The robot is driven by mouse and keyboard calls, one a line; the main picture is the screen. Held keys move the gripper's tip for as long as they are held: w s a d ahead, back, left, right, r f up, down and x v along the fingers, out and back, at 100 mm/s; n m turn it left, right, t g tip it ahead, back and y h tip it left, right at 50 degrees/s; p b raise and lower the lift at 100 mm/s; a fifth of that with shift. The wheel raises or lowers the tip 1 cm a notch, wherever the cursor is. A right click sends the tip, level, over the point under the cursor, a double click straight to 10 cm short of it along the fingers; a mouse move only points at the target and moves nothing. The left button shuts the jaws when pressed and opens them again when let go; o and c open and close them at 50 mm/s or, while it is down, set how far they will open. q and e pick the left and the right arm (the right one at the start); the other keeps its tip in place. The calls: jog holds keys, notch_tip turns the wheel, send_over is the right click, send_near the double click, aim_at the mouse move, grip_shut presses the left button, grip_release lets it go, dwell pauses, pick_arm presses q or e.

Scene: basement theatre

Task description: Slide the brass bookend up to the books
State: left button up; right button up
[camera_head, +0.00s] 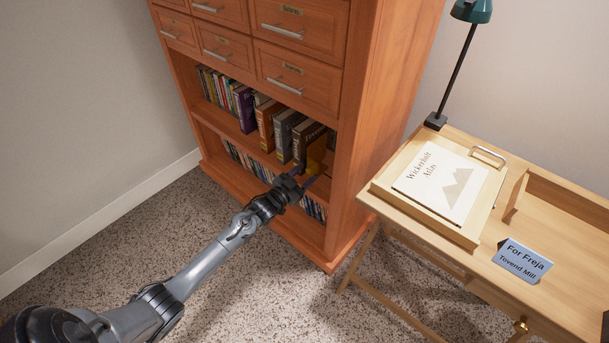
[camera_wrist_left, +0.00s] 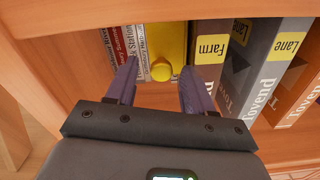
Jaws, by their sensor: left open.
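The brass bookend (camera_head: 315,166) stands on the upper open shelf of the wooden bookcase, at the right end of a row of thick books (camera_head: 290,131). In the left wrist view the bookend (camera_wrist_left: 165,42) is a yellow upright plate with a round knob facing me. Thick books (camera_wrist_left: 262,70) stand on its right there; I cannot tell whether the nearest touches it. My left gripper (camera_head: 302,178) is open at the shelf front, its purple fingers (camera_wrist_left: 158,84) on either side of the knob, with no grip visible. My right gripper is out of view.
Thin books (camera_wrist_left: 124,50) stand left of the bookend in the wrist view. The bookcase's side post (camera_wrist_left: 35,75) is close by there. A desk (camera_head: 545,205) with an atlas (camera_head: 440,184), a blue card (camera_head: 523,261) and a lamp (camera_head: 456,65) stands right of the bookcase.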

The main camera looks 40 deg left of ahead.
pick_arm(q)
jog(key=shift+s+p, duration=0.3)
jog(key=shift+s, duration=0.35)
jog(key=s+p, duration=0.3)
jog(key=s, duration=0.6)
jog(key=shift+s+d, duration=0.2)
jog(key=shift+s, duration=0.05)
